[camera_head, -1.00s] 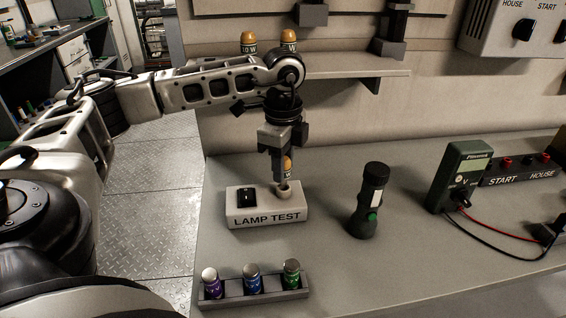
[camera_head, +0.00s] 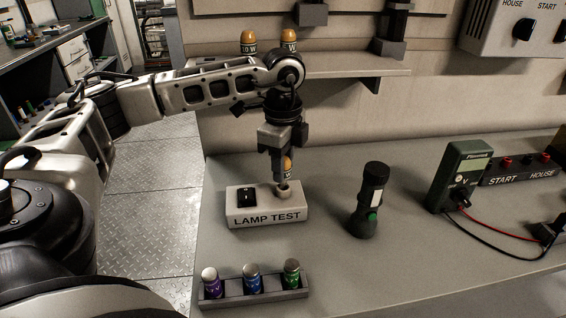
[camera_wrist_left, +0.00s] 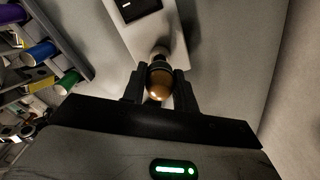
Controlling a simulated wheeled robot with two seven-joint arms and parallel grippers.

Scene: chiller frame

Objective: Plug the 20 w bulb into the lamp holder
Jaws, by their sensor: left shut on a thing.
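My left gripper (camera_head: 282,168) points down over the lamp test box (camera_head: 266,217) and is shut on an amber bulb (camera_head: 287,166). The bulb's label is mostly hidden by the fingers, so I cannot read its wattage. The round lamp holder (camera_head: 283,190) is on the right part of the box, directly below the bulb. In the left wrist view the bulb (camera_wrist_left: 159,82) is between the two fingers, in line with the holder (camera_wrist_left: 160,53). I cannot tell whether the bulb's base touches the holder. My right gripper is not in view.
Two more amber bulbs (camera_head: 248,42) stand on the shelf (camera_head: 345,68) behind my arm. A rack (camera_head: 262,290) with purple, blue and green cells is in front. A dark flashlight (camera_head: 371,200) and a green meter (camera_head: 459,178) with cables stand to the right.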

